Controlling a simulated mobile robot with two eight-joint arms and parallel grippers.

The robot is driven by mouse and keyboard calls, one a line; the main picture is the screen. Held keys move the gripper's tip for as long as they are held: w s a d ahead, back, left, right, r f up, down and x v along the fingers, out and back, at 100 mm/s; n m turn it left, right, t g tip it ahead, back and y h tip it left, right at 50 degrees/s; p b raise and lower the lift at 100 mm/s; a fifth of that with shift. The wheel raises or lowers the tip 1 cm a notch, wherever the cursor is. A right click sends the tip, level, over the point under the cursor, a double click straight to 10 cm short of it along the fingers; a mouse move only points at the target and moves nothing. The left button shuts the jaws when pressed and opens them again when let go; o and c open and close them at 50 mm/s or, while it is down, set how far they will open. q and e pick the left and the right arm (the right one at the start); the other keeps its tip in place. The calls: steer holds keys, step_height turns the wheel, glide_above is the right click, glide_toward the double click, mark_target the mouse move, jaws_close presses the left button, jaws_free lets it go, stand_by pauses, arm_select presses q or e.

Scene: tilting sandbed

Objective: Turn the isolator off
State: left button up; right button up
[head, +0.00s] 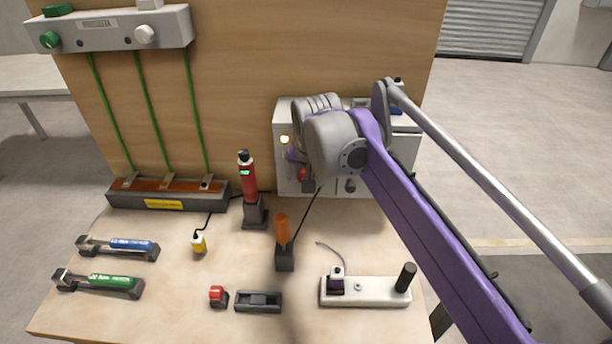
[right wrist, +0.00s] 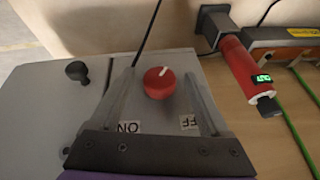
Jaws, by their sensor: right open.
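The isolator's round red knob (right wrist: 159,84) sits on a light grey panel, with a short white mark on its top pointing to the upper right of the right wrist view. An ON label (right wrist: 129,127) and a partly covered OFF label (right wrist: 189,122) appear upside down below it. In the head view the red knob (head: 302,174) shows low on the grey cabinet (head: 345,188), partly hidden by my right arm. My right gripper (right wrist: 160,74) is open, one finger on each side of the knob with a gap to each. My left gripper is out of view.
A black knob (right wrist: 77,72) sits beside the isolator on the panel. A red tester with a green display (head: 247,180) and an orange-handled tool (head: 282,232) stand upright near the cabinet. A white socket strip (head: 372,291) lies at the front right of the bench.

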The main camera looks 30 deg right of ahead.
jaws_close()
stand_by(0.4)
steer(key=shift+w+a, duration=0.1)
steer(key=shift+w+a+f+n+g+h, duration=0.15)
steer(key=shift+n+g+h, duration=0.35)
steer(key=shift+g+h, duration=1)
steer(key=shift+w+a+f+n+g+h, duration=0.15)
steer(key=shift+n+g+h, duration=0.35)
steer(key=shift+h, duration=1.95)
steer(key=shift+a+f+n+g+h, duration=0.2)
steer(key=shift+n+g+h, duration=0.3)
steer(key=shift+g+h, duration=1)
steer(key=shift+r+t+h, duration=0.1)
steer(key=shift+t+h, duration=0.4)
steer(key=shift+h, duration=0.15)
